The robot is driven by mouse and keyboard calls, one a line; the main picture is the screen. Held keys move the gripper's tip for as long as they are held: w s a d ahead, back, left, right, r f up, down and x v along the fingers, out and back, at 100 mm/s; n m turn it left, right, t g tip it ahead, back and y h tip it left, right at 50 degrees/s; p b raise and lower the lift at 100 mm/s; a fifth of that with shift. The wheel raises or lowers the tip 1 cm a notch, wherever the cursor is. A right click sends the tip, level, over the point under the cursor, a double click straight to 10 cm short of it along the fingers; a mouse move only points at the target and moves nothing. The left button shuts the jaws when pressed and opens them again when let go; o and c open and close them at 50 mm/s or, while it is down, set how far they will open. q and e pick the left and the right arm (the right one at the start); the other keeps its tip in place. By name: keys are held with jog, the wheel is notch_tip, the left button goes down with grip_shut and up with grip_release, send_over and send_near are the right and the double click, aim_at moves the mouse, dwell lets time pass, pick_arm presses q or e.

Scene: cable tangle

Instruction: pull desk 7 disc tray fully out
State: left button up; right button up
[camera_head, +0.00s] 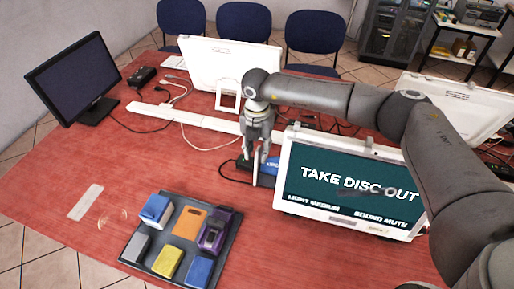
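A white monitor (350,183) faces me right of centre; its dark green screen reads "TAKE DISC OUT", with smaller blurred lines below. My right arm comes in from the right and reaches over the top of this monitor. My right gripper (257,172) points down at the monitor's left side. A blue item with white lettering (270,168) lies beside the fingers, partly hidden by them and by the monitor. I cannot tell whether the fingers touch it or hold anything. I cannot make out a disc tray or a desk number. My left gripper is not in view.
The red table holds a grey tray (126,257) of coloured blocks in front. A white power strip (185,116) and loose cables lie behind the gripper. A black monitor (75,80) stands at left, white monitors (228,65) behind and right. The front left is mostly clear.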

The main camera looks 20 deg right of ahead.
jog(key=shift+f, duration=0.6)
grip_shut()
